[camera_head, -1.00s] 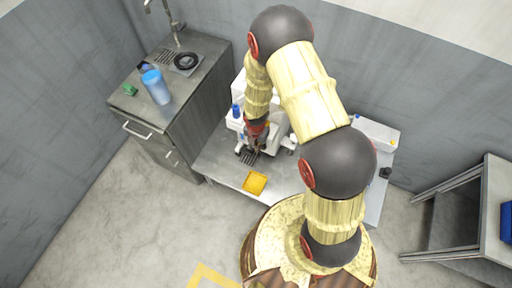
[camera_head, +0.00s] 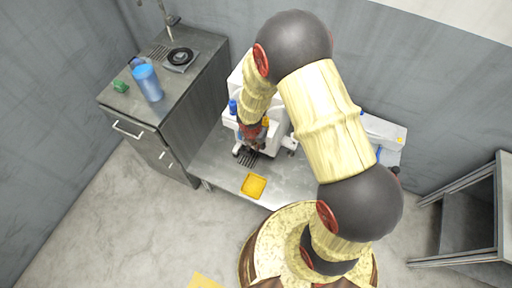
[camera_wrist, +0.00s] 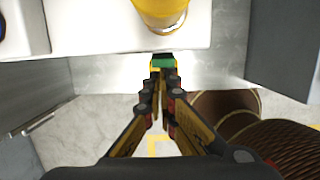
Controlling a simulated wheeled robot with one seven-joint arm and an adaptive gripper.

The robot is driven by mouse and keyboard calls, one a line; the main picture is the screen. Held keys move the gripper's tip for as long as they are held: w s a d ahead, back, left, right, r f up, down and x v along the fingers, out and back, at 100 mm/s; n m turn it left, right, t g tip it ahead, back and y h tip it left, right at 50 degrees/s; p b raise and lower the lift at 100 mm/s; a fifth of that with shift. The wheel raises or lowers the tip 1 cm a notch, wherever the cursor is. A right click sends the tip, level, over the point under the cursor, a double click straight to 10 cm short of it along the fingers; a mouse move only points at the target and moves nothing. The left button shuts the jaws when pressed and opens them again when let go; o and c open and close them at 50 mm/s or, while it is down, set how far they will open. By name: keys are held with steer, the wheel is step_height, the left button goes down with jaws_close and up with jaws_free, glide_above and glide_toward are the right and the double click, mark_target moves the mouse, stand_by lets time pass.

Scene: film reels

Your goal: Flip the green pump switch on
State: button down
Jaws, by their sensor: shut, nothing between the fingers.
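A white machine (camera_head: 275,140) stands on a metal table, partly hidden by my arm. In the wrist view its white front (camera_wrist: 95,28) spans the top, with a yellow cylinder (camera_wrist: 160,10) above my fingers. A small green piece (camera_wrist: 163,61) shows right at my fingertips, below that cylinder; it may be the pump switch, and I cannot tell whether it is touched or which way it is set. My gripper (camera_wrist: 162,78) is shut and empty, pointing at the machine's front. In the head view, my gripper (camera_head: 252,144) is mostly hidden by my arm.
A grey cabinet (camera_head: 180,150) at left holds a blue cup (camera_head: 149,84) and a small green object (camera_head: 121,87). A metal rack (camera_head: 470,215) stands at right. Floor at left is clear.

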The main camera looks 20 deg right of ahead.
steer(key=shift+r+p, duration=0.3)
